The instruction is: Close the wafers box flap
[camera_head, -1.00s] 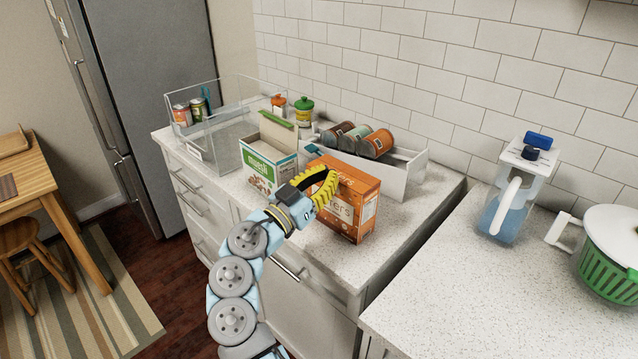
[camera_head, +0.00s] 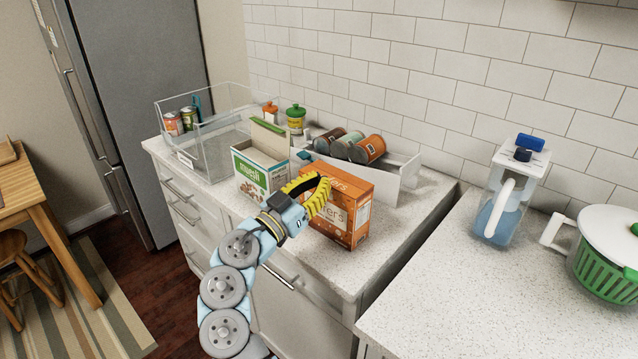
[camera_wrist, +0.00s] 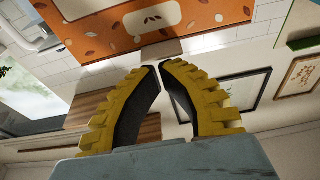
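The orange wafers box (camera_head: 345,218) stands upright near the front of the counter. Its top looks mostly flat and orange in the head view; the left part is behind my fingers, so I cannot tell exactly how the flap lies. My gripper (camera_head: 323,182) has yellow ribbed fingers and is at the box's upper left edge; contact is unclear. In the wrist view my gripper (camera_wrist: 157,66) has its fingertips nearly together with nothing seen between them. The orange printed box (camera_wrist: 150,28) fills the upper part of that view, just beyond the tips.
An open muesli box (camera_head: 262,170) with a raised flap stands left of the wafers box. Behind are a white tray (camera_head: 400,185) with several cans and a clear bin (camera_head: 215,160). A water pitcher (camera_head: 505,195) and green spinner (camera_head: 605,260) stand on the right counter.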

